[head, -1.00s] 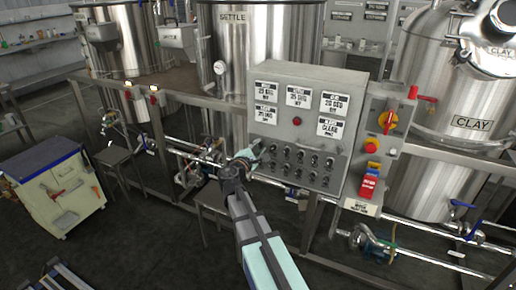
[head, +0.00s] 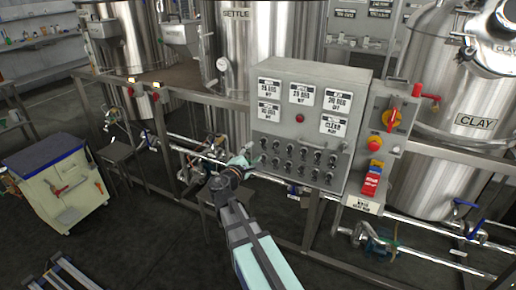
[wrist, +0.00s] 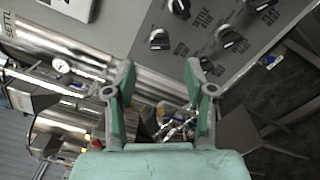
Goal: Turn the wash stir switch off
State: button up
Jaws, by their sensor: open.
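The grey control panel (head: 300,120) carries two rows of black rotary switches (head: 300,163) on its lower half. I cannot read which one is the wash stir switch. My gripper (head: 246,157) is by the panel's lower left edge. In the wrist view my gripper (wrist: 160,72) is open, with green fingers apart and nothing between them. Several switches show above and to the right of the fingers, including one black switch (wrist: 158,39) at the panel's edge. The word "SETTLE" is printed beside the switches. The fingertips appear apart from every switch.
A red indicator (head: 299,118) sits above the switches, among white displays. A red-handled isolator (head: 391,118) and red stop button (head: 374,143) are to the right. Steel tanks (head: 265,45) stand behind; pipes (head: 400,222) run below. A wheeled cabinet (head: 58,185) is at left.

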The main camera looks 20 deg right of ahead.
jog(key=v, duration=0.5)
dwell(0.4)
jog(key=s+a+f+m+g+y, duration=0.25)
jog(key=s+f, duration=0.35)
jog(key=f, duration=0.6)
jog(key=s+a+f+m+g+y, duration=0.1)
jog(key=s+f+m+g+y, duration=0.4)
jog(key=f, duration=0.6)
jog(key=s+a+f+m+g+y, duration=0.1)
jog(key=s+f+m+g, duration=0.15)
jog(key=s+f, duration=0.7)
jog(key=s+a+f+m+g+y, duration=0.2)
jog(key=s+a+f+g, duration=0.2)
jog(key=s+f, duration=0.6)
jog(key=s+a+f+m+g+y, duration=0.2)
jog(key=s+f, duration=0.8)
jog(key=s, duration=0.8)
jog(key=a+g+y, duration=0.1)
jog(key=a+g, duration=0.1)
jog(key=shift+s+a, duration=0.25)
jog(key=shift+a, duration=0.1)
